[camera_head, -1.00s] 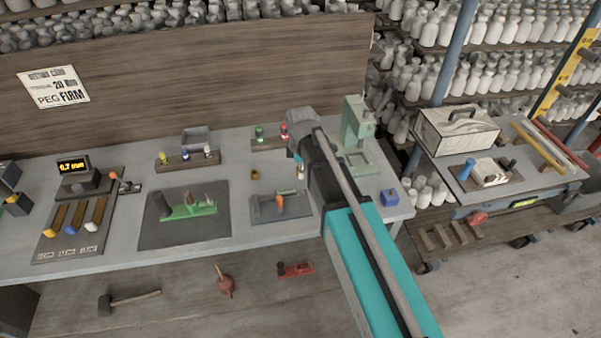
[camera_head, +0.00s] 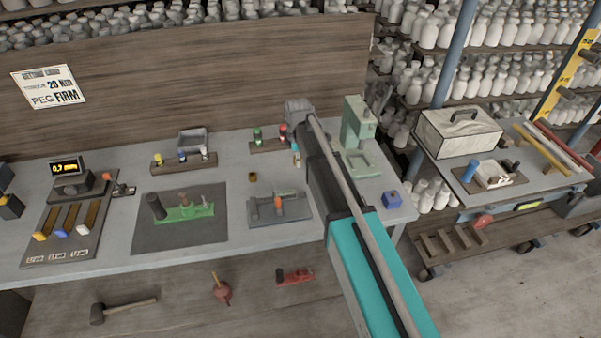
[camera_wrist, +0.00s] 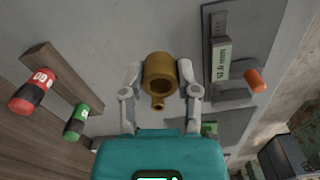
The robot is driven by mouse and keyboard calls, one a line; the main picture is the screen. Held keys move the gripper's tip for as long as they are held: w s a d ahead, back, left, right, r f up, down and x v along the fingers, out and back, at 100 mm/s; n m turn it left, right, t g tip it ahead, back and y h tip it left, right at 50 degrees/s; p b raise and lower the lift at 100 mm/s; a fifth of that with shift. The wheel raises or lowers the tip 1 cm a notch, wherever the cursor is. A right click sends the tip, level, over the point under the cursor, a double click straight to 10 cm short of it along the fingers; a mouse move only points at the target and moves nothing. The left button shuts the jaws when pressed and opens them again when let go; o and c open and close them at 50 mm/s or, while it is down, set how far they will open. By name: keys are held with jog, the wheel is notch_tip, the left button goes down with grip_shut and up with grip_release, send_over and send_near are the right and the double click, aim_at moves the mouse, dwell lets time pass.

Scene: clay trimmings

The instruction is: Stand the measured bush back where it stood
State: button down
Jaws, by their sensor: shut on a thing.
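My gripper (camera_wrist: 158,82) is shut on a brass-coloured hollow bush (camera_wrist: 158,67), one fingertip on each side, with its open bore showing. It appears held above the grey bench (camera_head: 228,158). In the head view my gripper (camera_head: 296,157) hangs between the two-plug rack and the grey gauge fixture, and the held bush is mostly hidden by my arm. A smaller-looking brass piece (camera_head: 253,177) stands on the bench to the left. It seems to show just below the held bush in the wrist view (camera_wrist: 158,103).
The wooden rack (camera_head: 266,146) with green and red plugs is behind. The gauge fixture (camera_head: 262,210) with an orange knob is in front. A dark mat (camera_head: 150,238) with a green fixture lies left.

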jog(key=b, duration=0.4)
send_over(297, 173)
jog(key=shift+s+d+f, duration=0.1)
jog(key=shift+s+f, duration=0.05)
jog(key=shift+f, duration=1.1)
jog(key=shift+s+f, duration=0.15)
jog(key=shift+f, duration=1.05)
jog(key=shift+w+f+b, duration=0.3)
jog(key=shift+f+b, duration=0.15)
jog(key=shift+b, duration=0.05)
jog(key=shift+w+f+b, duration=0.1)
jog(key=shift+f+b, duration=1.4)
jog(key=shift+f, duration=0.05)
jog(key=shift+f, duration=0.2)
jog(key=shift+c, duration=1.7)
grip_release()
jog(key=shift+r, duration=0.1)
jog(key=shift+r, duration=0.2)
notch_tip(297, 173, up, 12)
jog(key=p, duration=1.2)
